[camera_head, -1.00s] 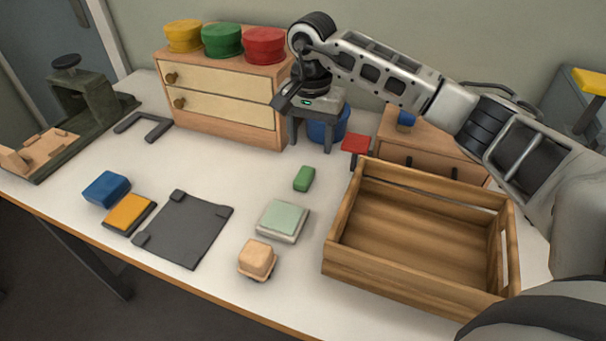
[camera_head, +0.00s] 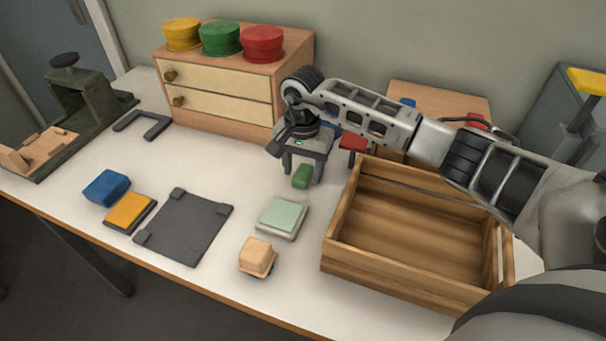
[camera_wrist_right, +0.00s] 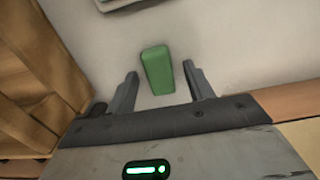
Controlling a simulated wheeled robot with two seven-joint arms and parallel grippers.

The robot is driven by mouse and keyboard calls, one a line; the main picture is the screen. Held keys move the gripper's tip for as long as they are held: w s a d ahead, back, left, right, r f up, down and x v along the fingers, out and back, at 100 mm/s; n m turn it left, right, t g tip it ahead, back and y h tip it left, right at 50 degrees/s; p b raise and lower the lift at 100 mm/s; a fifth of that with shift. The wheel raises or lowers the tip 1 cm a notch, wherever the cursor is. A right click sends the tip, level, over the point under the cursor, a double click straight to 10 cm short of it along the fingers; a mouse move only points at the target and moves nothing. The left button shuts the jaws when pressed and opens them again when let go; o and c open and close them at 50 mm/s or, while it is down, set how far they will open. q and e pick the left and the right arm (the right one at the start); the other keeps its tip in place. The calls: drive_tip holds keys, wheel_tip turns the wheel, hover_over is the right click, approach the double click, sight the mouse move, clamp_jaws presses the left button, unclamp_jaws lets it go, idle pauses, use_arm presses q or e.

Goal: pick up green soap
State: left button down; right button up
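The green soap (camera_head: 302,177) is a small green block lying on the white table, left of the wooden crate. In the right wrist view the soap (camera_wrist_right: 158,71) lies between and slightly ahead of the two fingertips, with a gap on each side. My right gripper (camera_head: 303,176) is open, points down and is over the soap. Its fingers (camera_wrist_right: 160,82) do not appear to touch the soap. My left gripper is not in any view.
A wooden crate (camera_head: 342,240) stands close to the right of the soap. A pale green pad on a tray (camera_head: 282,218) and a beige block (camera_head: 257,256) lie nearer the front. A drawer cabinet (camera_head: 219,85) stands behind. A dark grey plate (camera_head: 186,228) lies left.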

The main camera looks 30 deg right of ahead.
drive_tip(key=c, duration=0.9)
drive_tip(key=shift+r, duration=0.15)
